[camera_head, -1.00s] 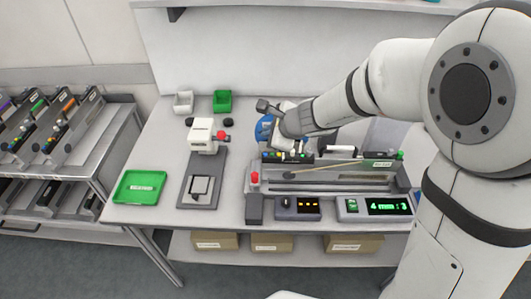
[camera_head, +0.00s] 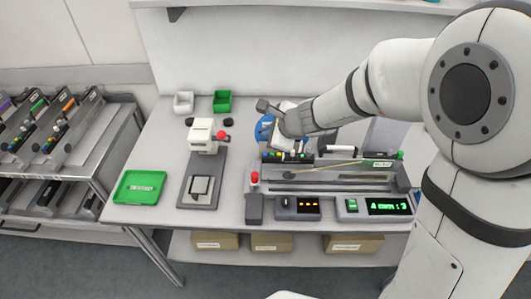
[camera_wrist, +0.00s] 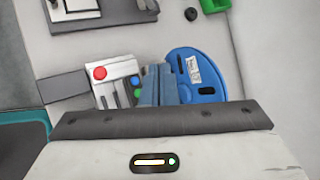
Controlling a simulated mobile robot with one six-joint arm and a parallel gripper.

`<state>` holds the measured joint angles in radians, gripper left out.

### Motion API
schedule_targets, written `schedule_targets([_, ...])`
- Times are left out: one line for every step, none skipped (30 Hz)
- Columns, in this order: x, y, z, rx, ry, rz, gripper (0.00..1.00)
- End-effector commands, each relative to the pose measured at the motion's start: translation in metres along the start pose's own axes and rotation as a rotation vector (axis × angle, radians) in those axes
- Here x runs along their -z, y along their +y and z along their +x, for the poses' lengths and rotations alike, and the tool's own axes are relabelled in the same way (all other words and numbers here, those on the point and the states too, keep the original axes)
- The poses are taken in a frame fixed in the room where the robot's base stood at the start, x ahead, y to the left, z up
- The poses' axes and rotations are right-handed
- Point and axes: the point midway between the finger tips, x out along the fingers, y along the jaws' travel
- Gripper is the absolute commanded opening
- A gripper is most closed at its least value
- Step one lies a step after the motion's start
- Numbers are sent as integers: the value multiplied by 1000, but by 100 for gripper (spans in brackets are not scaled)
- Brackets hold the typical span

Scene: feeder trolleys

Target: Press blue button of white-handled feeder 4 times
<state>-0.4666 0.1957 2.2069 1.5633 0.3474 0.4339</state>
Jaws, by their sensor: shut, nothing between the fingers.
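The feeder with a white handle (camera_head: 340,148) sits in the grey bench fixture (camera_head: 325,180). A row of small coloured buttons is at its left end.
A display box (camera_head: 376,206) with green digits, reading about 4 mm : 3, stands at the bench front. Left are a white-headed press (camera_head: 201,136), a green tray (camera_head: 140,187) and small bins. A trolley (camera_head: 101,155) of feeders stands farther left. Bare bench lies around the press.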

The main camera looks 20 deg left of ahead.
Motion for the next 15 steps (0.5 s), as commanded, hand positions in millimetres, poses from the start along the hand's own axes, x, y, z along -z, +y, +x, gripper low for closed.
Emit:
schedule_targets([0,0,0,0,0,0,0])
schedule_targets([0,0,0,0,0,0,0])
schedule_targets([0,0,0,0,0,0,0])
schedule_targets([0,0,0,0,0,0,0])
schedule_targets([0,0,0,0,0,0,0])
schedule_targets([0,0,0,0,0,0,0])
schedule_targets([0,0,0,0,0,0,0])
schedule_targets([0,0,-1,0,0,-3,0])
schedule_targets([0,0,-3,0,-2,-12,0])
schedule_targets([0,-1,-6,0,-4,-25,0])
schedule_targets([0,-1,-10,0,-6,-46,0])
schedule_targets([1,-2,-18,-1,-9,-84,0])
schedule_targets([2,-2,-26,-2,-12,-122,0])
schedule_targets([3,-2,-35,-4,-16,-169,0])
schedule_targets([5,-1,-50,-10,-18,-243,0])
